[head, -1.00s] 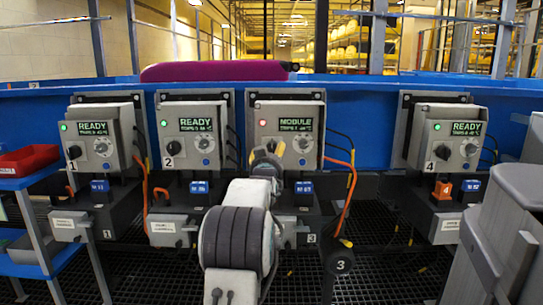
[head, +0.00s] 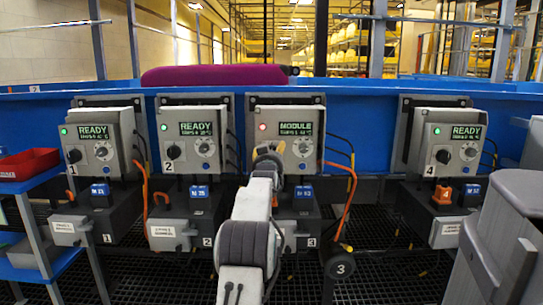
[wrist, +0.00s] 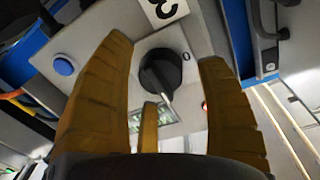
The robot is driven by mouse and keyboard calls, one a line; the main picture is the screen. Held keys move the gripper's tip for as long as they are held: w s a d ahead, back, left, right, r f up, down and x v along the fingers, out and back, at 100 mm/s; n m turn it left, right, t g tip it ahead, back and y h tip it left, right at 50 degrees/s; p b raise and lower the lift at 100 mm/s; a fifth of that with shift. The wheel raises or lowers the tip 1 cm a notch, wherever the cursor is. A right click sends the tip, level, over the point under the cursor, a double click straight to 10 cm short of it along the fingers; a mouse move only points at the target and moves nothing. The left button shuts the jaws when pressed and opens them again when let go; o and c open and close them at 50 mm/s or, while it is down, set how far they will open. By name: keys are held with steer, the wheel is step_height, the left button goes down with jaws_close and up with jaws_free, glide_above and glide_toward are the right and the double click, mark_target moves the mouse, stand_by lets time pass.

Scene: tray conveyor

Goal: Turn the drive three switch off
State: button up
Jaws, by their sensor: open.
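The drive three box (head: 300,125) is the third from the left, with a red light and a display reading MODULE. My gripper (head: 268,152) is in front of its lower left face and hides its switch in the head view. I cannot tell whether a finger touches the switch.
Similar boxes one (head: 98,140), two (head: 190,142) and four (head: 450,145) show READY and green lights. An orange cable (head: 352,190) hangs right of drive three. A blue button (wrist: 63,65) is left of the switch. A grey post-like body (head: 500,235) stands at right.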

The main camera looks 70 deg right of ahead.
steer(key=shift+o, duration=0.2)
steer(key=c, duration=1.2)
